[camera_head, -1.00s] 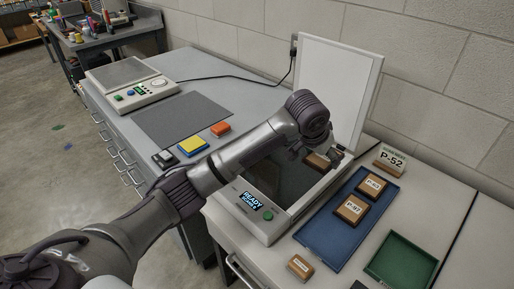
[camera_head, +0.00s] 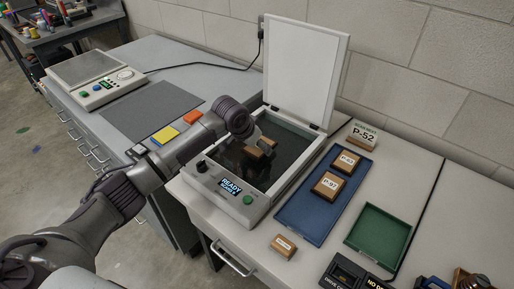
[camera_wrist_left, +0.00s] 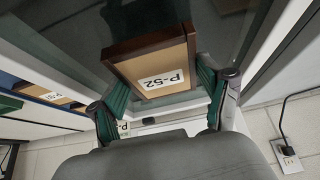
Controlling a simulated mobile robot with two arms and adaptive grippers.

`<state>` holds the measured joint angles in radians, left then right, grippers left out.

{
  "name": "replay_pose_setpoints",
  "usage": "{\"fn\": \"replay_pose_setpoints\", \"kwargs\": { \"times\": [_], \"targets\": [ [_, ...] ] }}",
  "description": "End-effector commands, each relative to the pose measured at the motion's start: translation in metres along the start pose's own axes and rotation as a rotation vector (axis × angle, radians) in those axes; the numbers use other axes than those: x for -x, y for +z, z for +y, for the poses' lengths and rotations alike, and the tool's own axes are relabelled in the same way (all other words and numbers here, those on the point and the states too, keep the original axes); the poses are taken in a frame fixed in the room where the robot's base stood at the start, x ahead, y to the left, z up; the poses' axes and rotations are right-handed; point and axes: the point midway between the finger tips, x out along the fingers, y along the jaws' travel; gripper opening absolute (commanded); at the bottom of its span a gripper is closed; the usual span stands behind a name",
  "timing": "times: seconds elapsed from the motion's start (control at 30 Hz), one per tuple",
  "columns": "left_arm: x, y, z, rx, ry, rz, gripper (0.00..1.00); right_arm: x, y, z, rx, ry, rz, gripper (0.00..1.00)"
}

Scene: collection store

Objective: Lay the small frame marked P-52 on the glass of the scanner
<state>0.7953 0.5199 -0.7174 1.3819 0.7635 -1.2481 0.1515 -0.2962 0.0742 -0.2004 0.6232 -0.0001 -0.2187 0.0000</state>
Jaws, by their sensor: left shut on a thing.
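The small brown frame marked P-52 (camera_wrist_left: 158,68) is between the fingers of my left gripper (camera_wrist_left: 165,105) in the left wrist view, its label facing the camera. In the head view my left gripper (camera_head: 254,150) is over the glass of the scanner (camera_head: 240,180), shut on the frame. The scanner (camera_head: 258,214) has its white lid (camera_head: 305,70) raised, and its display reads READY. I cannot tell whether the frame touches the glass. My right gripper is not in view.
A blue tray (camera_head: 297,223) right of the scanner holds two brown frames (camera_head: 346,162). A sign (camera_head: 361,134) reads P-52. An empty green tray (camera_head: 379,233) and a small labelled block (camera_head: 283,246) are nearby. A scale (camera_head: 95,78) stands at the left.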

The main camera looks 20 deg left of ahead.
Motion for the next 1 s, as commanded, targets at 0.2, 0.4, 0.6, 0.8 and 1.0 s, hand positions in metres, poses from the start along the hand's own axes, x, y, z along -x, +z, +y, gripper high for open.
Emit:
{"fn": "replay_pose_setpoints", "kwargs": {
  "times": [0.2, 0.4, 0.6, 0.8, 1.0],
  "targets": [
    [-0.015, 0.008, 0.0, 0.0, -0.001, 0.002, 0.41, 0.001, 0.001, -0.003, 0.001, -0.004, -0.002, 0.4],
    [-0.014, 0.008, 0.0, 0.0, 0.0, 0.003, 0.41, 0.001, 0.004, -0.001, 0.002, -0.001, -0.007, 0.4],
    [-0.017, 0.009, 0.0, 0.001, 0.0, 0.002, 0.91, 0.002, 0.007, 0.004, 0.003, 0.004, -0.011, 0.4],
    [-0.017, 0.009, 0.0, 0.001, -0.001, 0.002, 1.0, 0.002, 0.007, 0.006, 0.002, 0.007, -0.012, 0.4],
    [-0.016, 0.009, 0.0, 0.0, -0.001, 0.002, 1.0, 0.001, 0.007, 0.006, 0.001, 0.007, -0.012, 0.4]
  ]
}}
